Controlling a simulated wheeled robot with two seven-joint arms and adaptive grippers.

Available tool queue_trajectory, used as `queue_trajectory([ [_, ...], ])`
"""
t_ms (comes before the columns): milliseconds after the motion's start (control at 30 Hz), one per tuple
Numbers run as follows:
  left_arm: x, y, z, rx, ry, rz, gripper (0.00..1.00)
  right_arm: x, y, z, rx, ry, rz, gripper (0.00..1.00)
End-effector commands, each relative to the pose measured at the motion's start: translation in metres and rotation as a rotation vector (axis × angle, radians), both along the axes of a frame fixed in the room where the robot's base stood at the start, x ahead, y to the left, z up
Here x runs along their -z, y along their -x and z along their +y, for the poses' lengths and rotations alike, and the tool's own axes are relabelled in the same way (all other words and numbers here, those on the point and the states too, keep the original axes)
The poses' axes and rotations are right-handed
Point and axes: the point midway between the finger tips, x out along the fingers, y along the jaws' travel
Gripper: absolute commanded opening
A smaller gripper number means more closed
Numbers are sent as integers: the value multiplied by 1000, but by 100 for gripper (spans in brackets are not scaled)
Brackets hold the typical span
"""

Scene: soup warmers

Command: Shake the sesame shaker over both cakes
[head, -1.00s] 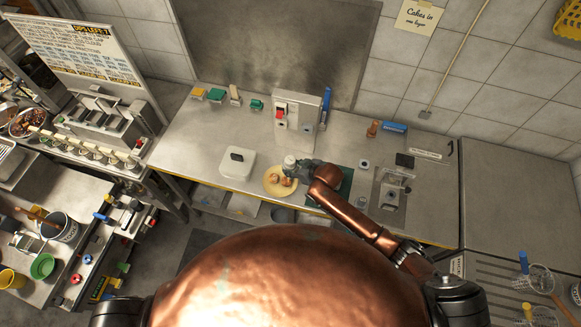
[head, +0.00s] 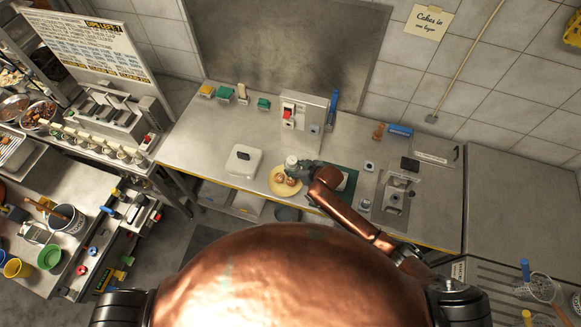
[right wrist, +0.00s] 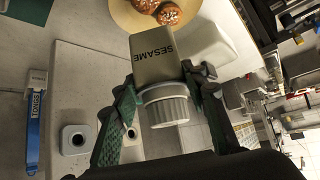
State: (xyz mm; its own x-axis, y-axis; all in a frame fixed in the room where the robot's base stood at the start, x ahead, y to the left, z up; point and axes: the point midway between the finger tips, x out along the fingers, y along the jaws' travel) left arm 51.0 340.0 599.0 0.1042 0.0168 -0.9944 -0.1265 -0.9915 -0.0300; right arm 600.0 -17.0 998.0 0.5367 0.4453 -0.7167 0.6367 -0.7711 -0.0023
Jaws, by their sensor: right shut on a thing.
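My right gripper (head: 302,166) is shut on the sesame shaker (head: 291,161), just above and behind the cakes in the head view. In the right wrist view the shaker (right wrist: 154,57) is a grey body lettered SESAME with a white ribbed cap, between the green-padded fingers (right wrist: 165,112). Two brown cakes (head: 290,181) lie on a round yellow plate (head: 276,188). In the right wrist view the nearer cake (right wrist: 171,14) has pale specks on top; the other (right wrist: 146,4) is cut by the frame edge. My left gripper is out of view.
A white lidded box (head: 243,159) stands left of the plate. A dark green mat (head: 348,186) lies to its right, partly behind my arm. A grey dispenser box (head: 304,118) stands behind.

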Motion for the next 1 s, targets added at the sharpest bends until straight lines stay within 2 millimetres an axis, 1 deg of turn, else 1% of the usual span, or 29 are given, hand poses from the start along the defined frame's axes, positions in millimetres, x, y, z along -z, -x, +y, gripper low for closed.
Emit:
queue_trajectory([
  [33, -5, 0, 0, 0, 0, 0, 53, -3, -1, -7, 1, 1, -1, 6],
  [133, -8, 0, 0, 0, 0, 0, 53, -2, -1, -15, 0, 0, -2, 6],
  [400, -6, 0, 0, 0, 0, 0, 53, -1, 0, -14, -1, -2, -1, 6],
  [467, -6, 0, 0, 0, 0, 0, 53, -1, 0, -12, -1, -2, -1, 6],
  [700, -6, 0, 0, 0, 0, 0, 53, -1, 0, 14, -1, -4, 1, 6],
  [800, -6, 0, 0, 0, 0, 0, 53, -1, 0, 21, 0, -2, -1, 6],
  [1000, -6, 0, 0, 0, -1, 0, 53, -1, 0, 21, 0, -1, -1, 6],
])
